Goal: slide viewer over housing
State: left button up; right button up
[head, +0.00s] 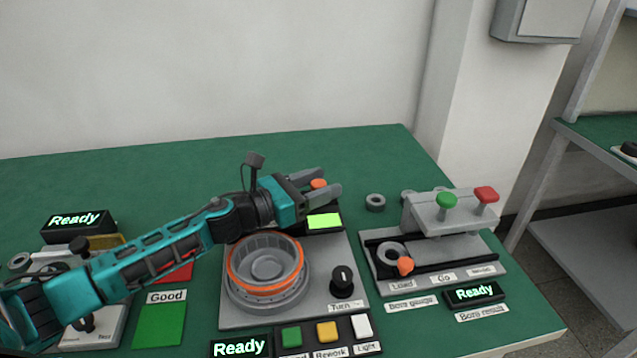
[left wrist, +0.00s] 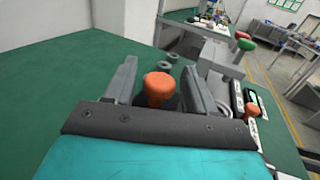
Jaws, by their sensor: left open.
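My left gripper (head: 330,181) is open, with its fingers on either side of an orange knob (head: 318,184). In the left wrist view the knob (left wrist: 158,88) stands between the two fingers, with a gap to the left finger; whether the right finger touches it I cannot tell. The knob appears to be the viewer's handle, but the viewer's body is mostly hidden behind my gripper. The round grey housing (head: 265,262) with an orange ring sits on a grey base plate (head: 345,253), in front of the gripper and open on top. My right gripper is not in view.
A lime-lit display (head: 323,221) is at the plate's back edge and a black turn knob (head: 342,281) at its right. The bore gauge (head: 445,215) stands to the right, with loose grey rings (head: 375,202) behind. The green table (head: 120,170) is clear at the back left.

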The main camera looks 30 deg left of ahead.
pick_arm(q)
jog(key=shift+c, duration=0.3)
grip_shut()
dwell(0.4)
